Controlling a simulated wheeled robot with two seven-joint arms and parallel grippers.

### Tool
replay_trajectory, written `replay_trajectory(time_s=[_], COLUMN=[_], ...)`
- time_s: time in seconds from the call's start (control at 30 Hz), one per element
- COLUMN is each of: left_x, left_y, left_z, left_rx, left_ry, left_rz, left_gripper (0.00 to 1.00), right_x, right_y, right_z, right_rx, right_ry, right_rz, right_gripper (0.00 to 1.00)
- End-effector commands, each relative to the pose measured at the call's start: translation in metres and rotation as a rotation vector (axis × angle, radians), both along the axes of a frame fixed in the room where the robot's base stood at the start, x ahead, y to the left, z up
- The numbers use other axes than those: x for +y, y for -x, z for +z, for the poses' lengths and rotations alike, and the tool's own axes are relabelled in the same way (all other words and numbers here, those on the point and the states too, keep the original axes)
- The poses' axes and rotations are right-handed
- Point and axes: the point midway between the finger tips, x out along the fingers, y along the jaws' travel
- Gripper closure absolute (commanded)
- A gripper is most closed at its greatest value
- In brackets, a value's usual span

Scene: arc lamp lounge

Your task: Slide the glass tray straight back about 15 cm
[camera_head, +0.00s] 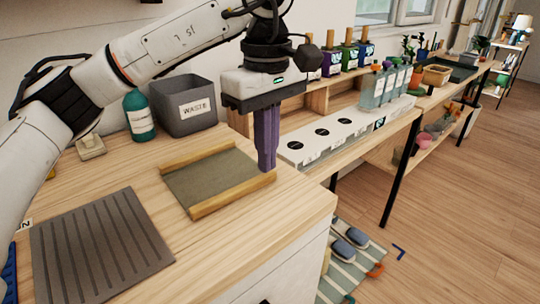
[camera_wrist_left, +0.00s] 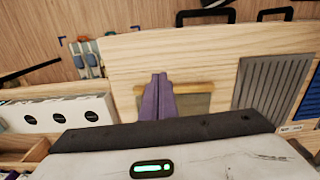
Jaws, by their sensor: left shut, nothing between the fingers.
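The tray (camera_head: 215,178) lies flat on the wooden counter. It has a grey-green base and two light wooden rails along opposite sides. My left gripper (camera_head: 267,168) points down with its purple fingers shut and empty. The fingertips are at the right end of the tray, by the end of the front rail. I cannot tell whether they touch it. In the left wrist view the fingers (camera_wrist_left: 159,76) cover the left part of the tray (camera_wrist_left: 192,103). My right gripper is not in view.
A grey waste bin (camera_head: 187,104) and a teal bottle (camera_head: 139,115) stand behind the tray. A dark ribbed mat (camera_head: 98,243) lies to the front left. A white box with black circles (camera_head: 335,137) is to the right. Bare counter lies in front.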

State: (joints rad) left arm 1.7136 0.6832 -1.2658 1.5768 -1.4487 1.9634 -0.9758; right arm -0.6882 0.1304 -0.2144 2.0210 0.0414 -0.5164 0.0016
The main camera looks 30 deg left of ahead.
Motion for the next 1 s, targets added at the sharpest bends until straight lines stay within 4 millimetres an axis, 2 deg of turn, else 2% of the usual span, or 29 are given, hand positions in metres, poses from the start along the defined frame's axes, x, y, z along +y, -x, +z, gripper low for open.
replay_trajectory(time_s=[0.2, 0.43, 0.7, 1.0], left_x=[0.001, 0.000, 0.033, 0.038], left_y=[0.001, 0.001, -0.011, -0.013], left_z=[-0.043, -0.092, -0.090, -0.090], left_rx=[0.004, 0.004, 0.000, 0.000], left_ry=[-0.003, 0.000, 0.000, 0.000], left_rz=[0.000, 0.000, 0.004, 0.000], left_gripper=[1.00, 1.00, 1.00, 1.00], right_x=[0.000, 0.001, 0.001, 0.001], right_y=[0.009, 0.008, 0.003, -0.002], right_z=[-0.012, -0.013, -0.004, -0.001], right_rx=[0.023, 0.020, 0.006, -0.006], right_ry=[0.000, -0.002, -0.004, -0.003], right_rz=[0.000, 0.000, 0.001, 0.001], right_gripper=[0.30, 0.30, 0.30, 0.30])
